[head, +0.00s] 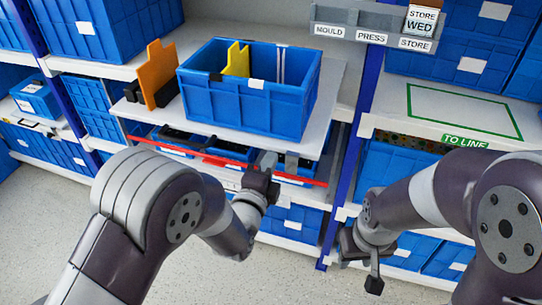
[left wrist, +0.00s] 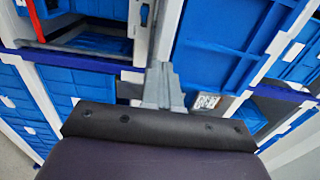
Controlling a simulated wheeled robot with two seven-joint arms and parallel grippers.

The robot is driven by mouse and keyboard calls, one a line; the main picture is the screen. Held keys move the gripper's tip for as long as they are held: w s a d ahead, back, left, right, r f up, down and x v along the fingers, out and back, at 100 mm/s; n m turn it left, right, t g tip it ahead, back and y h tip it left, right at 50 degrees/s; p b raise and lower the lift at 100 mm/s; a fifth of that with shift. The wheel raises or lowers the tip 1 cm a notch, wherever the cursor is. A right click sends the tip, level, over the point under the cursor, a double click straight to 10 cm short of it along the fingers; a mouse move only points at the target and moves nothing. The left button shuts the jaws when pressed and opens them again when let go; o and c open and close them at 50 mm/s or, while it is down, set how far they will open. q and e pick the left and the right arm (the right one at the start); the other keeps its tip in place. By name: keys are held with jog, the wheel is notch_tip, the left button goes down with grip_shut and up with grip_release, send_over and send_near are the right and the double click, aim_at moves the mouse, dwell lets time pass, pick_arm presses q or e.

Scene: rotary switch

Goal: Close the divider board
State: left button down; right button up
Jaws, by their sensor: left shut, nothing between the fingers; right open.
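An orange upright board (head: 158,74) with dark feet stands on the shelf to the left of an open blue bin (head: 245,105). A yellow divider piece (head: 237,60) stands inside that bin. I cannot tell which of these is the divider board. My left gripper (head: 267,160) is shut and empty, in front of the shelf edge below the bin, apart from both boards. Its closed fingers also show in the left wrist view (left wrist: 163,85). My right gripper (head: 366,262) is open and empty, low in front of the right rack.
A red bar (head: 225,162) runs along the shelf front near my left gripper. Blue bins fill the racks above, below and beside. A blue post (head: 352,150) stands between the racks. A shelf with a green outline (head: 460,110) is empty at right.

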pick_arm(q)
jog(key=shift+w+d, duration=0.2)
jog(key=shift+w, duration=0.45)
pick_arm(e)
jog(key=shift+r, duration=0.15)
pick_arm(q)
jog(key=shift+w, duration=0.1)
pick_arm(e)
jog(key=shift+s, duration=0.1)
